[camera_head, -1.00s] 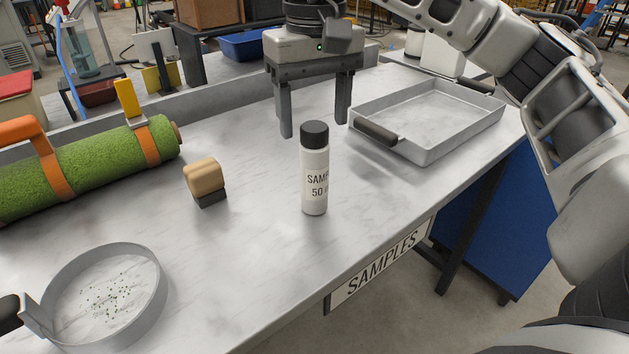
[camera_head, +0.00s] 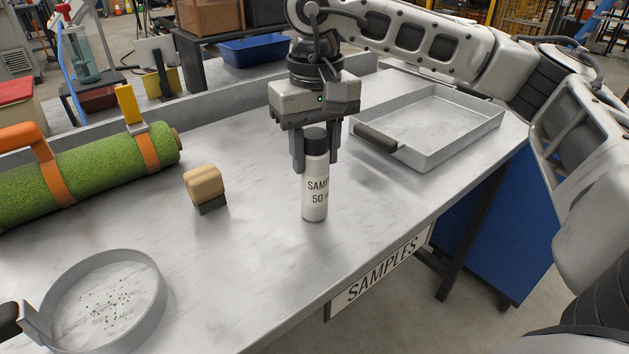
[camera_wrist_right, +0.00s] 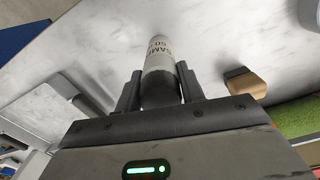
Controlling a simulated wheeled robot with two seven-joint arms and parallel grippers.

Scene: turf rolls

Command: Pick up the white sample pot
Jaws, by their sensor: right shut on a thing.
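The white sample pot (camera_head: 314,200), with a black cap and dark lettering, stands upright on the grey table in the head view. My right gripper (camera_head: 316,165) comes down from above, its two fingers on either side of the pot's upper part and cap, shut on it. In the right wrist view the pot (camera_wrist_right: 159,58) lies between the two dark fingers (camera_wrist_right: 161,90). The pot's base appears to be at the table top; I cannot tell any gap. My left gripper is not in view.
A grey tray (camera_head: 440,152) with a dark handle lies right of the pot. A wooden-topped block (camera_head: 205,187) stands to its left. A strapped green turf roll (camera_head: 85,178) and a round sieve (camera_head: 153,318) lie farther left. The table's front edge is close, by the SAMPLES sign (camera_head: 380,273).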

